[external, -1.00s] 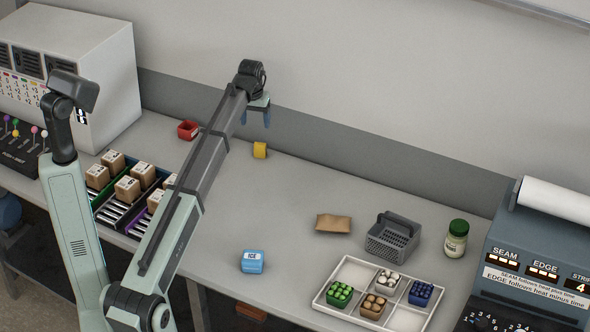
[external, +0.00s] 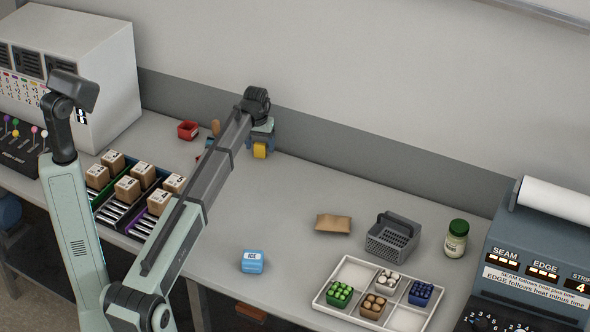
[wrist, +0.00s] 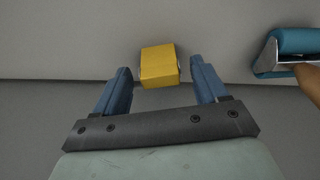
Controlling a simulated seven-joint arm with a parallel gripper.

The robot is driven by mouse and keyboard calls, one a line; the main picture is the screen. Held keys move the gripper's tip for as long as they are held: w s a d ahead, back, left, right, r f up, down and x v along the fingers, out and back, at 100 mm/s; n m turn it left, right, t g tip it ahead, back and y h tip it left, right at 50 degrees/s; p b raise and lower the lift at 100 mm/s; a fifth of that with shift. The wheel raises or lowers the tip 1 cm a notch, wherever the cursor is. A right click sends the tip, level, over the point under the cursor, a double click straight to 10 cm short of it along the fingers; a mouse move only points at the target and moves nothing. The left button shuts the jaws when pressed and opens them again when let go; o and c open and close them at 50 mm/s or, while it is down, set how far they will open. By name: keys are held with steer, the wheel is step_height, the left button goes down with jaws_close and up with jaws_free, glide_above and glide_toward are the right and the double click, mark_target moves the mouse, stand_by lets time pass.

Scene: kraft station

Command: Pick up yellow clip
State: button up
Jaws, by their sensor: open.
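The yellow clip (external: 260,150) is a small block on the back part of the table, near the wall. It also shows in the wrist view (wrist: 159,66), just past and between my blue fingertips. My gripper (external: 261,143) is at the clip, with a finger on each side of it in the external view. In the wrist view my gripper (wrist: 161,76) is open, with gaps between the fingers and the clip. The fingers do not visibly touch the clip.
A teal roller with a wooden handle (wrist: 290,52) lies to the right in the wrist view. A red bin (external: 187,130) stands left of my gripper. A blue ICE block (external: 252,262), a brown packet (external: 333,224) and a grey basket (external: 392,240) stand farther off. The table's middle is clear.

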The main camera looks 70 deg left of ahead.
steer(key=shift+a+f, duration=0.1)
steer(key=shift+f, duration=0.4)
steer(key=shift+c, duration=0.2)
steer(key=c, duration=1.1)
steer(key=shift+o, duration=0.2)
